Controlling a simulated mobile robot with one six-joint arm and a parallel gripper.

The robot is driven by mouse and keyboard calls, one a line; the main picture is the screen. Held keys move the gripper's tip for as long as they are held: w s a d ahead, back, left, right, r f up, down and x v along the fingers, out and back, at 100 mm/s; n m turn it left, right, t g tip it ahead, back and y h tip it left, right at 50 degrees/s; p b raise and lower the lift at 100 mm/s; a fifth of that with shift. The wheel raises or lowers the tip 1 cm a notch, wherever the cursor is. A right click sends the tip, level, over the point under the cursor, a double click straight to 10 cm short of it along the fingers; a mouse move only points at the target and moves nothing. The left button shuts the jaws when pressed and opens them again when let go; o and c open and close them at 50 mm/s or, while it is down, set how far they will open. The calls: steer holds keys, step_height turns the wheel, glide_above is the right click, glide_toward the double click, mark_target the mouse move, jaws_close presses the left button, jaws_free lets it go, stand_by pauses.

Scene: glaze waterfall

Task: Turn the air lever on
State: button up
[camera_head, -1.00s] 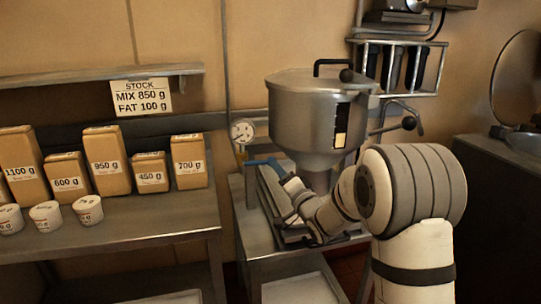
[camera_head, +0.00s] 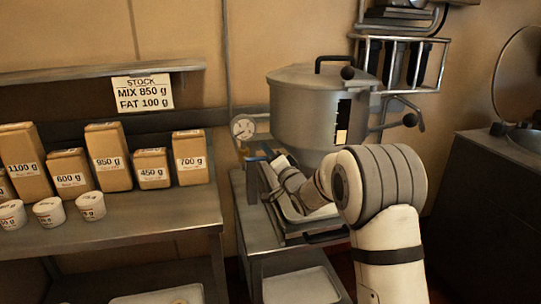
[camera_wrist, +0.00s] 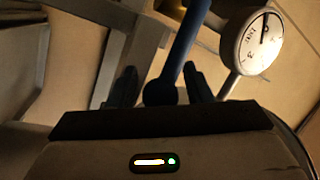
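The blue air lever (camera_wrist: 185,45) runs down between the two dark fingers of my gripper (camera_wrist: 160,85) in the wrist view. Its rounded end sits between the fingers, with a small gap visible on each side. My gripper is open around the lever. In the head view only a short blue part of the lever (camera_head: 257,157) shows, below the round gauge (camera_head: 243,128). My gripper (camera_head: 276,163) is at the lever there, and its fingertips are hard to make out. The gauge with its needle also shows close by in the wrist view (camera_wrist: 252,42).
A steel hopper machine (camera_head: 318,110) stands just behind my wrist, with a tray (camera_head: 300,212) below it. On the left, a steel table (camera_head: 140,215) holds several labelled bags and cups. A wall rack (camera_head: 400,62) and a dark counter (camera_head: 480,190) are at the right.

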jaws_close()
stand_by(0.4)
